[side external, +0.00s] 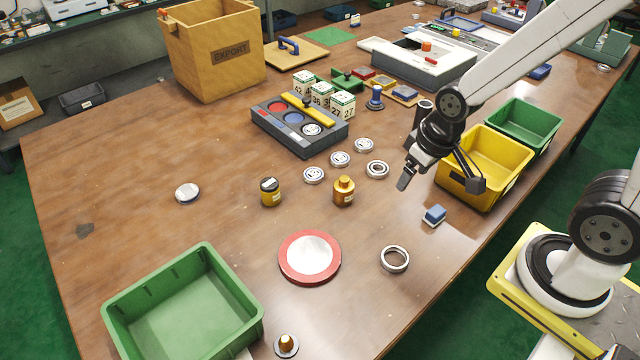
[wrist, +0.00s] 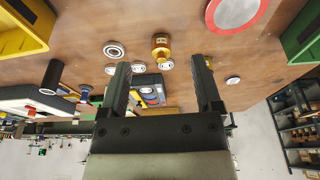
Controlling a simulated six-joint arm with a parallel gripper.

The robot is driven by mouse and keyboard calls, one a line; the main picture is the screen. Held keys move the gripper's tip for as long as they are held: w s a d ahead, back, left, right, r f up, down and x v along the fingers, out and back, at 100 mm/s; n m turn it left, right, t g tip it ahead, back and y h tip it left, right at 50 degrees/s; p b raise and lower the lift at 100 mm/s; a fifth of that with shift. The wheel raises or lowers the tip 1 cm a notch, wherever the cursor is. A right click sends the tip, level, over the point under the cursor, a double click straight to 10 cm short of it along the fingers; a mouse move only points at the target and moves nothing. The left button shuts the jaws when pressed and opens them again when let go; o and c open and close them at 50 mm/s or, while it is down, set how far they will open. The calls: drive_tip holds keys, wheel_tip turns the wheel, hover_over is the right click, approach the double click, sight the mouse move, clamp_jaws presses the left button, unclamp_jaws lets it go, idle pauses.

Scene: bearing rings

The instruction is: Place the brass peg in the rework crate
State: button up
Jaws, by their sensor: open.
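A small brass-coloured cone-shaped piece on a round silver base, possibly the brass peg (side external: 286,342), stands at the front edge of the side view, right of a large green bin (side external: 254,330). A brass bottle-shaped piece (side external: 343,191) stands upright mid-table; it also shows between my fingers in the wrist view (wrist: 160,46). My gripper (side external: 440,182) is open and empty, above the table at the right, near a yellow bin (side external: 491,197). Its two fingers are spread in the wrist view (wrist: 161,70). No bin has a readable rework label, so I cannot tell which is the rework crate.
A red-rimmed white disc (side external: 310,257), a metal ring (side external: 394,260), a blue block (side external: 434,215) and a dark-lidded yellow jar (side external: 270,192) are around the middle. A wooden EXPORT box (side external: 212,70) stands at the back. The left tabletop is mostly clear.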

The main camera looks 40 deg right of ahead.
drive_tip(key=n+g, duration=0.2)
drive_tip(key=n, duration=1.8)
hover_over(285, 339)
wheel_tip(285, 339, down, 8)
drive_tip(key=shift+s+a+f, duration=0.1)
drive_tip(key=shift+s+a, duration=0.05)
drive_tip(key=shift+a, duration=0.05)
drive_tip(key=shift+f, duration=0.1)
drive_tip(key=shift+f, duration=3.3)
drive_tip(key=shift+w+d+f, duration=0.1)
drive_tip(key=shift+f, duration=1.2)
drive_tip(key=shift+w+d+f, duration=0.1)
drive_tip(key=shift+f, duration=1.2)
